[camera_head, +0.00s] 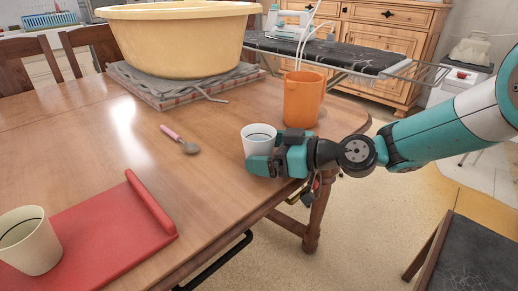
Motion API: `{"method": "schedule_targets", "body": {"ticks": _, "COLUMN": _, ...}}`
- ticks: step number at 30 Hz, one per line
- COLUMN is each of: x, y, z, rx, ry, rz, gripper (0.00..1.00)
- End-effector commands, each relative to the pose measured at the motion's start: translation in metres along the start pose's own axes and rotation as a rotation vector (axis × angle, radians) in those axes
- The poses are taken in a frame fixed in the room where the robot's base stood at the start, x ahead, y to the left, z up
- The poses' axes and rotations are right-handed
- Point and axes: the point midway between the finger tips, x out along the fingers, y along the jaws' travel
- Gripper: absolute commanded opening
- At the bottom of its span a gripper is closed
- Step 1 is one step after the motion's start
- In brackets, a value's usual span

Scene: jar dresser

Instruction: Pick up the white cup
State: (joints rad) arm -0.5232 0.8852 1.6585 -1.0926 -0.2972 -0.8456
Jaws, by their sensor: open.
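The white cup (257,137) stands upright on the wooden table near its right edge. My gripper (262,160) is at the cup, reaching in from the right. One teal finger shows in front of the cup's lower part, and the gripper body hides its right side. The jaws are open; the far finger is hidden, so I cannot tell whether the cup is between them or whether they touch it.
An orange pitcher (304,98) stands just behind the cup. A pink-handled spoon (181,139) lies to the left. A red tray (95,240) and a cream cup (28,240) are at front left. A large yellow basin (175,40) sits at the back.

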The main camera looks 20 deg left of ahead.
Motion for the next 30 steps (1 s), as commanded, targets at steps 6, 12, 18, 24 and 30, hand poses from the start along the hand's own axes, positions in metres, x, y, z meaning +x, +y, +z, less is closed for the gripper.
{"method": "schedule_targets", "body": {"ticks": 6, "x": 0.0, "y": 0.0, "z": 0.0, "rx": 0.0, "ry": 0.0, "rz": 0.0, "gripper": 0.52}}
{"method": "schedule_targets", "body": {"ticks": 12, "x": 0.0, "y": 0.0, "z": -0.001, "rx": -0.001, "ry": 0.001, "rz": 0.0, "gripper": 0.39}}
{"method": "schedule_targets", "body": {"ticks": 18, "x": 0.0, "y": 0.0, "z": -0.001, "rx": -0.001, "ry": 0.001, "rz": -0.001, "gripper": 0.39}}
{"method": "schedule_targets", "body": {"ticks": 24, "x": 0.001, "y": -0.002, "z": -0.002, "rx": -0.003, "ry": 0.001, "rz": -0.004, "gripper": 0.39}}
{"method": "schedule_targets", "body": {"ticks": 30, "x": 0.004, "y": -0.011, "z": -0.003, "rx": -0.004, "ry": 0.001, "rz": -0.015, "gripper": 0.39}}
